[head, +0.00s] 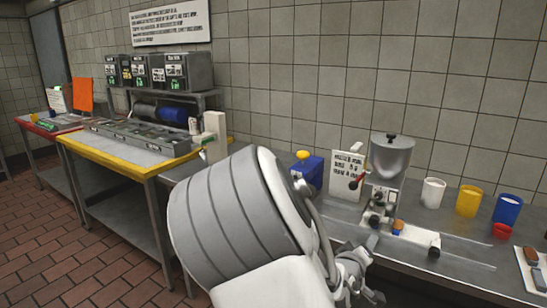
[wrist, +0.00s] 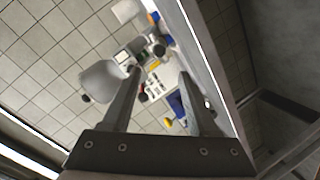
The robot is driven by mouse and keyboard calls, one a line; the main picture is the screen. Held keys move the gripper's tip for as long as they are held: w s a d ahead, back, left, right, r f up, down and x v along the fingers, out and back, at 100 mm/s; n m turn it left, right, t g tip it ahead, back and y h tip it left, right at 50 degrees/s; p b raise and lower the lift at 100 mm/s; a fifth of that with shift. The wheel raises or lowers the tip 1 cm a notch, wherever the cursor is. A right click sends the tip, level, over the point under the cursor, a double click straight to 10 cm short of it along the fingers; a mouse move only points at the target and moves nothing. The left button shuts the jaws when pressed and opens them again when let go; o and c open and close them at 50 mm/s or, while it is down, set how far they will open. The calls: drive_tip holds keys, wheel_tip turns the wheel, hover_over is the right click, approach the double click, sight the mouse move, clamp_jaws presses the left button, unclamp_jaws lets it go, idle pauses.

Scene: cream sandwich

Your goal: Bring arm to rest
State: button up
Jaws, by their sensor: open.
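My gripper shows in the head view (head: 364,272) at the lower middle, in front of the grey counter (head: 455,268). My grey and white arm fills the lower middle of that view and hides part of the counter edge. In the wrist view my gripper (wrist: 159,75) has its two fingers apart with nothing between them. Beyond the fingers, the wrist view shows the grey machine (wrist: 100,82), the white sign (wrist: 155,86) and the tiled wall, tilted.
The machine stands on the counter in the head view (head: 390,160). White (head: 432,193), yellow (head: 468,201) and blue (head: 507,209) cups stand to its right. A blue box (head: 308,168) is to its left. A yellow-edged table (head: 75,143) with trays is at left. Brick floor (head: 60,255) is clear.

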drive_tip(key=s+a+r+m+g+y+p, duration=0.4)
drive_tip(key=s+a+r+y, duration=0.3)
drive_tip(key=s+a+y, duration=0.25)
drive_tip(key=s+r+g+p, duration=0.1)
drive_tip(key=s+r, duration=0.5)
drive_tip(key=s, duration=0.3)
drive_tip(key=s+r+g+h+p, duration=0.1)
drive_tip(key=s+r+p, duration=0.1)
drive_tip(key=s+r, duration=0.4)
drive_tip(key=s, duration=0.3)
drive_tip(key=shift+s+a+g+p, duration=0.2)
drive_tip(key=shift+a+g+p, duration=0.1)
